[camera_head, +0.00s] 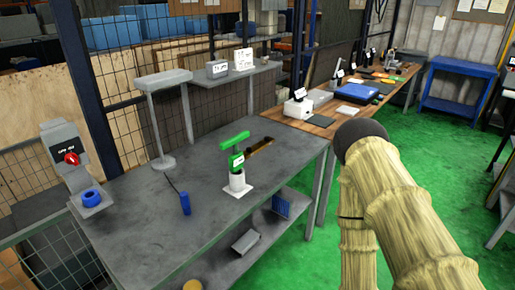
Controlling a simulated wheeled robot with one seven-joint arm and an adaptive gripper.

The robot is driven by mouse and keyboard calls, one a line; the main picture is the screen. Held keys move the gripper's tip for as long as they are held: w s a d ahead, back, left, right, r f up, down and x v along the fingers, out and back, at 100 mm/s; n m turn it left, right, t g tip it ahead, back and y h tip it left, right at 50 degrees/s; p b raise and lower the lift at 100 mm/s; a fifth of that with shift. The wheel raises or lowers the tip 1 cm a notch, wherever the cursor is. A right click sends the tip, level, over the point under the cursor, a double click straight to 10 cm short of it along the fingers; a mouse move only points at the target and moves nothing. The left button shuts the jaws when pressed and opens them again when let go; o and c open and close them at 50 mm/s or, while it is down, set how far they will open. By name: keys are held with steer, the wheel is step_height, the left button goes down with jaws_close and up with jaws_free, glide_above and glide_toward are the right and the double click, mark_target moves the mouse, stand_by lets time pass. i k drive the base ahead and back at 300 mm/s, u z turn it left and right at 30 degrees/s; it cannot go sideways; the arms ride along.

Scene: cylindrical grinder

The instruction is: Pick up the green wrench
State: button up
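A green T-shaped tool (235,141) stands upright on the grey workbench (130,225). It fits the green wrench, though its exact shape is too small to tell. Its lower end is in or against a white holder (238,184) with a small label on it. My arm, in a pale fibrous cover with a dark rounded joint, fills the right side, apart from the bench. My gripper does not show.
A brown bar (260,146) lies behind the tool. A blue cylinder (185,204) with a cord lies left of it. A grey box with a red knob (71,158) stands at the left. A wooden table (320,125) is behind; green floor (440,170) is clear at right.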

mark_target(236, 159)
steer(key=z, duration=0.35)
steer(key=i, duration=0.85)
steer(key=u, duration=0.4)
